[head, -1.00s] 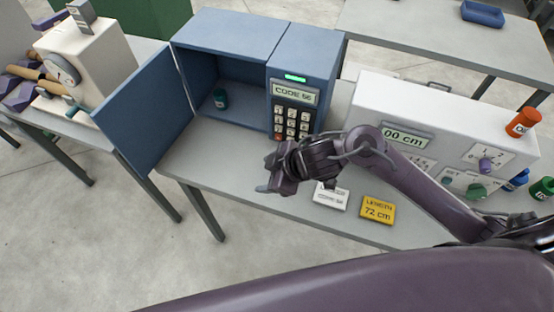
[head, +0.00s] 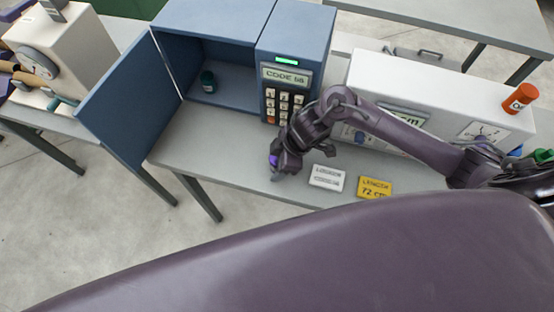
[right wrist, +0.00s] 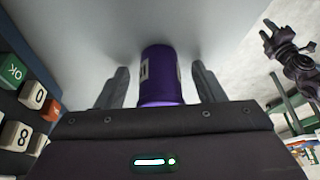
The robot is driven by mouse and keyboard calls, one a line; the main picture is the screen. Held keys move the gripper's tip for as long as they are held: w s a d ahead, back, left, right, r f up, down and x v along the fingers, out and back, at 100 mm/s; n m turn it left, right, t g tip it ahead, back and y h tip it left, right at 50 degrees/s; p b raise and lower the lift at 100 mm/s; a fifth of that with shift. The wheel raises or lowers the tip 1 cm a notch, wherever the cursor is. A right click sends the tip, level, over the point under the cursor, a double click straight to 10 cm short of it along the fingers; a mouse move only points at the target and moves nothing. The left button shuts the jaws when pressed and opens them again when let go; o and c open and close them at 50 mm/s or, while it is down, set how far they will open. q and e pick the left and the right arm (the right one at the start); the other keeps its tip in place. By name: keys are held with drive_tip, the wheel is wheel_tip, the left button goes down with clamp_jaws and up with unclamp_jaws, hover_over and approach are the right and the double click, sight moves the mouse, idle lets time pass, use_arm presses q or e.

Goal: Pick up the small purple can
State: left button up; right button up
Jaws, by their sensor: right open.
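The small purple can (right wrist: 160,75) stands on the grey table between the two fingers of my right gripper (right wrist: 160,88) in the right wrist view. The fingers are apart, with a gap visible on both sides of the can. In the head view my right gripper (head: 278,168) is low near the table's front edge, left of the white card, and hides most of the can, leaving a bit of purple (head: 273,160). My left gripper (right wrist: 272,35) appears dark at the upper right of the right wrist view; its jaw state is unclear.
A blue cabinet with its door (head: 132,100) open holds a teal can (head: 208,82). Its keypad (head: 284,106) is just behind my right gripper. A white card (head: 327,178) and a yellow card (head: 375,187) lie to the right. A white machine (head: 430,85) stands behind my right forearm.

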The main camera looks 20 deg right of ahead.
drive_tip(key=c, duration=1.1)
